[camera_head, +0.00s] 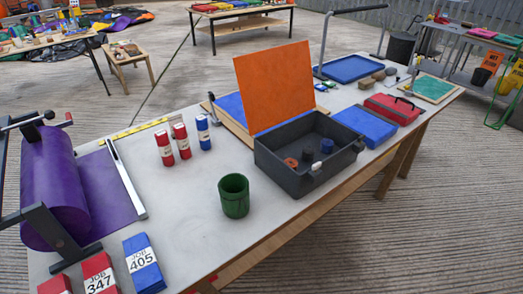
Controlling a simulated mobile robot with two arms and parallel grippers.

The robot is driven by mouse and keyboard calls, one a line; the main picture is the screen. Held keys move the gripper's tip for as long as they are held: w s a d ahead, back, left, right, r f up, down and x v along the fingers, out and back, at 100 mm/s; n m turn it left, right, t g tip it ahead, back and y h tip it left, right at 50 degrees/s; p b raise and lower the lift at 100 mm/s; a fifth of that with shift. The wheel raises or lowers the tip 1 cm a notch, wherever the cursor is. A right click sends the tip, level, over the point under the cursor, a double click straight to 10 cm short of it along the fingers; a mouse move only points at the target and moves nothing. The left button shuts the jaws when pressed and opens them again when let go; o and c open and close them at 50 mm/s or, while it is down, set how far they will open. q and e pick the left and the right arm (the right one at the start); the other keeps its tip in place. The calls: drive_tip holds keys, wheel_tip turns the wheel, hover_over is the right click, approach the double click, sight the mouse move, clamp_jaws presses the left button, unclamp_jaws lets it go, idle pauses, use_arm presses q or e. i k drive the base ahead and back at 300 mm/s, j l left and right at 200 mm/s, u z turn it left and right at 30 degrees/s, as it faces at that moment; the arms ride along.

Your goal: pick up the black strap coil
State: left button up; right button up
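A dark grey open box (283,173) stands on the long work table, with an upright orange panel (274,88) along its back edge. Inside lie three small round things: an orange one (291,163), a black or dark grey one (308,154) and a dark blue one (327,146). The dark one in the middle may be the black strap coil; it is too small to be sure. It touches nothing that I can make out. Neither of my grippers is in view.
A green cup (234,196) stands in front of the box. Red and blue rolls (181,141) stand left of it. A purple roll on a stand (62,185) fills the table's left end.

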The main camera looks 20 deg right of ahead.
sight(308, 155)
drive_tip(key=l+u, duration=0.4)
drive_tip(key=l, duration=0.15)
drive_tip(key=l+u, duration=0.4)
drive_tip(key=k+l+u, duration=0.15)
drive_tip(key=l+u, duration=0.25)
drive_tip(key=l, duration=0.2)
